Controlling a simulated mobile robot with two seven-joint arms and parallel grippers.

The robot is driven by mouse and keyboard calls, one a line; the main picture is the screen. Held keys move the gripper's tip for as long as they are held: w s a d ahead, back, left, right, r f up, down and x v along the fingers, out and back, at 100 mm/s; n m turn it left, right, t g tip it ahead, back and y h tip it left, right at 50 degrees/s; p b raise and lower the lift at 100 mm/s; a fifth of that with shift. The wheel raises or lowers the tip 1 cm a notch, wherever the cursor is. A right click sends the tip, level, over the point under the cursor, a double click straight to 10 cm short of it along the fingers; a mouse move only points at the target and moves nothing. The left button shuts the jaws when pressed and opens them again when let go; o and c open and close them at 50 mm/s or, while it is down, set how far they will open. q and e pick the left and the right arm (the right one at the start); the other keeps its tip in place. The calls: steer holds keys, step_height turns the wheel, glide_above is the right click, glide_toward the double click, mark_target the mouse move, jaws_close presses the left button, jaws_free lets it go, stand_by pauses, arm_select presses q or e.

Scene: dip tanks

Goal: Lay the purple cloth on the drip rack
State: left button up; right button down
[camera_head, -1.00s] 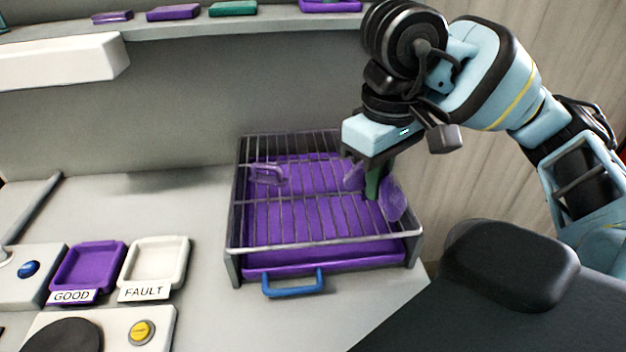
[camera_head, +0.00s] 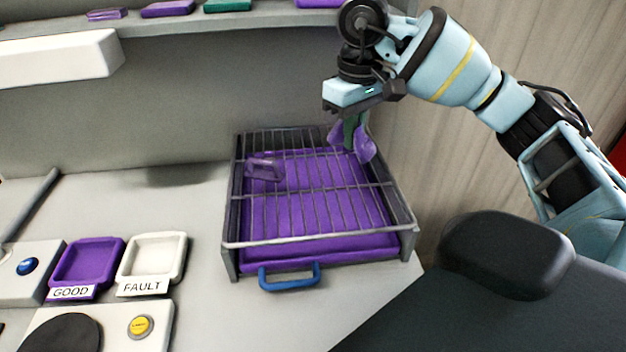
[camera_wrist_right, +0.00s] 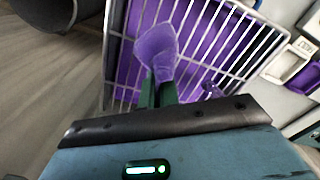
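The drip rack (camera_head: 233,215) is a grey wire grid in a frame over a purple tray (camera_head: 330,245) with a blue handle. My right gripper (camera_head: 350,140) is over the rack's back right part, pointing down. Its green fingers are shut on the purple cloth (camera_head: 365,148), which hangs bunched on both sides of them. In the right wrist view the cloth (camera_wrist_right: 157,50) sticks out past the fingertips (camera_wrist_right: 158,85), with the grid (camera_wrist_right: 225,50) behind it. I cannot tell whether the cloth touches the bars. My left gripper is not in view.
A purple handled piece (camera_head: 264,168) sits at the rack's left side. A purple GOOD tray (camera_head: 88,262) and a white FAULT tray (camera_head: 152,262) stand left of the rack. A shelf (camera_head: 180,28) runs along the back. The middle of the grid is clear.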

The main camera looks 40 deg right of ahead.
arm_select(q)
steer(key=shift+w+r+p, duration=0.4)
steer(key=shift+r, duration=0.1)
arm_select(e)
steer(key=shift+w+d+f, duration=0.25)
steer(key=shift+w+f, duration=0.2)
steer(key=shift+f, duration=0.2)
steer(key=shift+w+d+f, duration=0.3)
steer(key=shift+w+f, duration=0.1)
steer(key=shift+f, duration=0.2)
steer(key=shift+w+d+f, duration=0.25)
steer(key=shift+w+f, duration=0.2)
steer(key=shift+f, duration=0.2)
steer(key=c, duration=0.9)
jaws_free()
steer(key=shift+c, duration=0.2)
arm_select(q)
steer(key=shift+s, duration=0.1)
